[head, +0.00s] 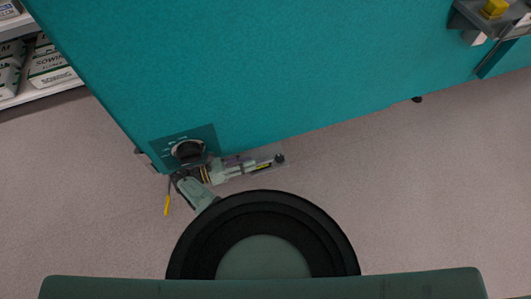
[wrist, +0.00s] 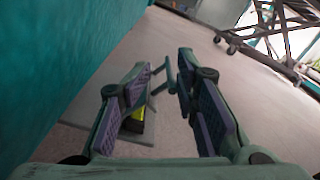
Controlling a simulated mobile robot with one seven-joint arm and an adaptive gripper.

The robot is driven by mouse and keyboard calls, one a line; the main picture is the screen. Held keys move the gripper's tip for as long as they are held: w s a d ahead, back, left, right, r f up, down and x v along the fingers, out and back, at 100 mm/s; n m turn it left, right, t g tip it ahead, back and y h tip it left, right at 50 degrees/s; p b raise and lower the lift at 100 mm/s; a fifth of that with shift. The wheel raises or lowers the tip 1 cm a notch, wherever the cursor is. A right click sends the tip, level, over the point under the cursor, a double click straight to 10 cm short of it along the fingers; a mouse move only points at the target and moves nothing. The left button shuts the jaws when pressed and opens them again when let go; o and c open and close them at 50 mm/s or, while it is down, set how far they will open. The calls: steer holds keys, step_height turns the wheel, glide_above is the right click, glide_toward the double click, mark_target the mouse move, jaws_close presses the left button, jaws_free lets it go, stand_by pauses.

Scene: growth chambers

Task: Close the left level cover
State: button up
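A clear, greyish plate (head: 266,172), which looks like the open level cover, stands out from the lower left end of the teal chamber (head: 250,70) in the head view. It also shows in the wrist view (wrist: 85,141), behind and below my left finger, with a yellow and black strip (wrist: 136,121) by it. My gripper (head: 240,166) lies over this plate, pointing right along the chamber front. In the wrist view my gripper (wrist: 166,75) is open, with purple pads. A small grey-green T-shaped bar (wrist: 169,74) shows between the fingertips; contact is unclear.
A dark dial (head: 188,150) sits on a panel at the chamber's lower left. A yellow-handled piece (head: 167,205) hangs nearby. White shelves (head: 42,96) with bags stand at upper left. A wheeled metal cart (wrist: 275,30) stands far off in the wrist view. Floor to the right is clear.

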mark_target(265, 159)
steer(key=shift+p+x, duration=0.7)
steer(key=shift+x, duration=2.9)
steer(key=shift+f, duration=0.15)
steer(key=shift+c, duration=0.2)
jaws_close()
